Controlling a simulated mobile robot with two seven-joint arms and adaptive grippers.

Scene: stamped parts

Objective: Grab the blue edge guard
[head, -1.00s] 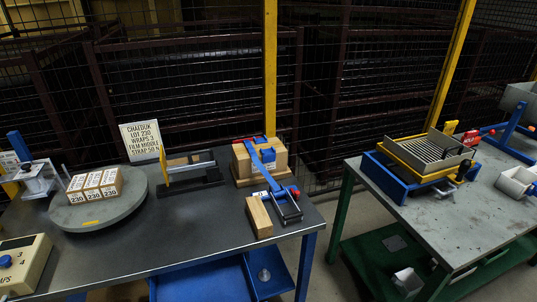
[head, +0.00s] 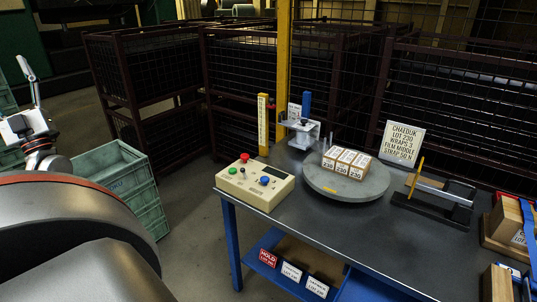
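A blue piece (head: 529,222) lies against a cardboard carton (head: 506,218) at the right edge of the head view. The frame cuts both off, and I cannot tell whether this piece is the blue edge guard or part of a strap. At the far left, what looks like my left gripper (head: 31,78) points upward, well away from the carton. It is partly cut off, and its opening is not clear. My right gripper is not in view.
The dark workbench (head: 290,215) holds a beige control box (head: 255,190), a round turntable (head: 320,188) with small labelled cartons (head: 346,163), a black-based device (head: 432,208) and a sign (head: 401,143). Green crates (head: 122,180) stand on the floor at left.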

